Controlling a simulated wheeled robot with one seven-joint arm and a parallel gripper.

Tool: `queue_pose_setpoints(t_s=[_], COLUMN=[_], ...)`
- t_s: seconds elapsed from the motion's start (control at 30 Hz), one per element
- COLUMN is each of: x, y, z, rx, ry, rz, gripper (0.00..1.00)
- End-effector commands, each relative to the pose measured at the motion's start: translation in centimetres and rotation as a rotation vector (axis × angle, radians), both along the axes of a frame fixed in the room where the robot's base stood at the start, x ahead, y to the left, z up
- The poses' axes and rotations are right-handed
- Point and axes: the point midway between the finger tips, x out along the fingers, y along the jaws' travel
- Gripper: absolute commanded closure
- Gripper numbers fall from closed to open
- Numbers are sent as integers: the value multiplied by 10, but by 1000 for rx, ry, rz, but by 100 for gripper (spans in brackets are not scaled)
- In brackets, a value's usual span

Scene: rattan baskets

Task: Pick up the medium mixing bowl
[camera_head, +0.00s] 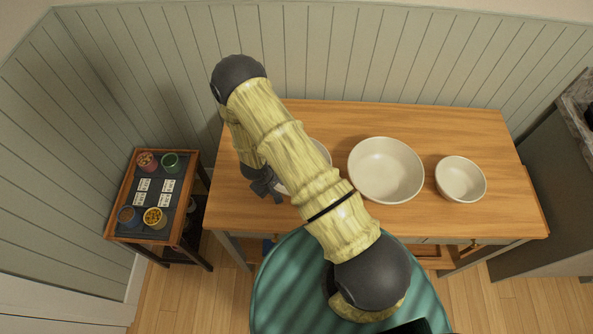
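Three white bowls stand in a row on the wooden table. The left bowl (322,152) is mostly hidden behind my arm; only parts of its rim show, and it seems to be the medium one in size. The largest bowl (386,170) is in the middle, and the smallest bowl (461,179) is at the right; both look empty. My gripper (268,190) is a small dark shape at the left bowl's left edge, partly covered by my arm. I cannot tell whether it touches the rim or whether its fingers are open.
The wooden table (510,205) has bare room at its back and right end. A small side table (125,190) with cups and cards stands at the left. Panelled walls (400,60) close off the back and left. A dark counter (565,150) stands at the right.

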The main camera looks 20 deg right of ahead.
Motion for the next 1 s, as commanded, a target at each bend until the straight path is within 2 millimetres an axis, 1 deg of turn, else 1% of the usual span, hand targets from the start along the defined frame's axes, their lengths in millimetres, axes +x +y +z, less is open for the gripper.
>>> queue_pose_setpoints(t_s=[0.1, 0.13, 0.17, 0.2, 0.3, 1.0], x=[0, 0, 0, 0, 0, -1], y=[0, 0, 0, 0, 0, 2], z=[0, 0, 0, 0, 0, -1], rx=[0, 0, 0, 0, 0, 5], ry=[0, 0, 0, 0, 0, 5], rz=[0, 0, 0, 0, 0, 5], gripper=[67, 69, 75, 83, 100, 100])
